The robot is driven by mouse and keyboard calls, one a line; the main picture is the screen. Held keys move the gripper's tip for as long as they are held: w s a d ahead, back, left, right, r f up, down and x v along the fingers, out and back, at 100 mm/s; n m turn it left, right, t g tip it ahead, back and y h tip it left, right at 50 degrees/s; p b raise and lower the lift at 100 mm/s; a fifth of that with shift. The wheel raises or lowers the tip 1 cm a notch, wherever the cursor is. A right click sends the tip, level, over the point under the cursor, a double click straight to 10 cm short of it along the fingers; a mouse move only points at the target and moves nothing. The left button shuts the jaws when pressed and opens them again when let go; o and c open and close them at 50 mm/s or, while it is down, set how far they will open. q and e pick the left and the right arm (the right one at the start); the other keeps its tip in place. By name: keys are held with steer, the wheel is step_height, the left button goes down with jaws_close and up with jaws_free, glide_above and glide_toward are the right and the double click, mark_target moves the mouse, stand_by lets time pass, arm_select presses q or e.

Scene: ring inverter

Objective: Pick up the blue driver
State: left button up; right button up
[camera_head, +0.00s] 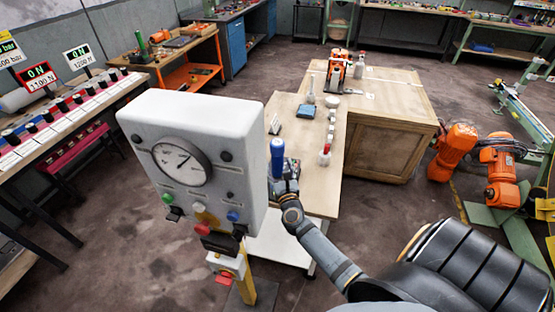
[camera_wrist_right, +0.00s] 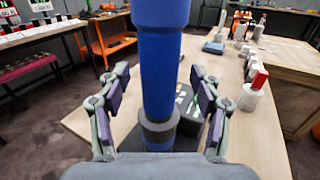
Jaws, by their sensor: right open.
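The blue driver (camera_head: 277,155) stands upright near the front edge of the wooden table, just right of the white gauge box. My right gripper (camera_head: 286,180) is at it, low on its handle. In the right wrist view the blue driver (camera_wrist_right: 158,60) rises between the two open fingers of my right gripper (camera_wrist_right: 157,95), with visible gaps on both sides. Its lower end has a grey collar and stands at a dark holder (camera_wrist_right: 190,108); the very bottom is hidden. My left gripper is not in view.
The white gauge box (camera_head: 185,150) on a yellow post stands close on the left. On the table (camera_head: 325,195) are a red-topped white cylinder (camera_head: 325,155), several small white pieces and a dark flat box (camera_head: 306,111). An orange device (camera_head: 338,68) stands farther back.

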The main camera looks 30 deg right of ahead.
steer(key=x, duration=0.2)
steer(key=shift+w+f, duration=0.15)
steer(key=shift+w, duration=0.2)
steer(key=shift+s, duration=0.15)
steer(key=shift+c, duration=1.7)
steer(key=c, duration=1)
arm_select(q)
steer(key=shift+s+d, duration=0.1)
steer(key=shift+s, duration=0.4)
arm_select(e)
jaws_close()
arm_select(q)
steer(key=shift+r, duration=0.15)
arm_select(e)
steer(key=shift+r, duration=0.25)
